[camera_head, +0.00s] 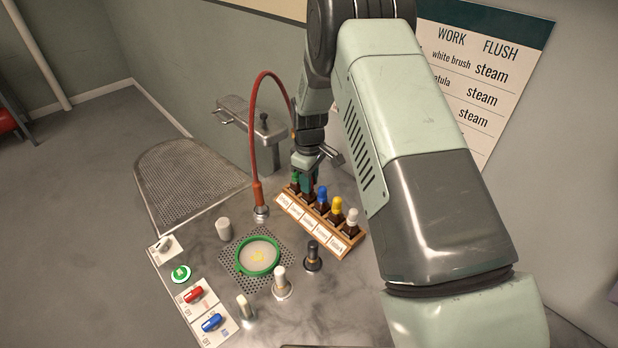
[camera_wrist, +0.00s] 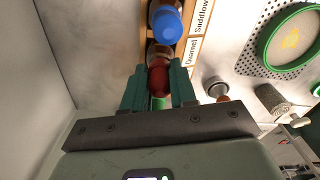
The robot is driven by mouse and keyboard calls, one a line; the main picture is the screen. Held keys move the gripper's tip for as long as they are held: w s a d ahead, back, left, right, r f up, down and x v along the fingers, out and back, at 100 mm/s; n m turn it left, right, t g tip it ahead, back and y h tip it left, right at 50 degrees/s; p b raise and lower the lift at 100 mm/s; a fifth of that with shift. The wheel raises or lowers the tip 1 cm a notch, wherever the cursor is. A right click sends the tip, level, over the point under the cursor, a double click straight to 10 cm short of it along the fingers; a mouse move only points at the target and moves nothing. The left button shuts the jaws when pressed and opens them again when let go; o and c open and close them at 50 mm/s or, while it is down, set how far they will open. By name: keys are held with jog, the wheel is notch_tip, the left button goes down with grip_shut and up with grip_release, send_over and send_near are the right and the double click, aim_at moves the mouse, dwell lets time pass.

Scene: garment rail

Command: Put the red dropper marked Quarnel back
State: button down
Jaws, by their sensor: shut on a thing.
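My gripper (camera_head: 307,180) is shut on the red dropper (camera_wrist: 158,79), whose red top shows between the green fingers in the wrist view. It is over the second place from the left in the wooden rack (camera_head: 346,249), beside the label reading Quarnel (camera_wrist: 190,54). A brown bottle (camera_head: 309,197) stands right below my fingers in the head view. The dropper is at this bottle's mouth; I cannot tell whether it is fully seated. In the head view my fingers hide the red top.
Green (camera_head: 295,178), blue (camera_head: 321,193), yellow (camera_head: 337,204) and white (camera_head: 352,215) droppers top the other bottles, close to my fingers. A red hose (camera_head: 252,130) arches left of my gripper. A green-rimmed screen (camera_head: 258,257) and several stub-like tools stand in front.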

jog(key=c, duration=0.8)
grip_release()
jog(key=shift+r, duration=3.75)
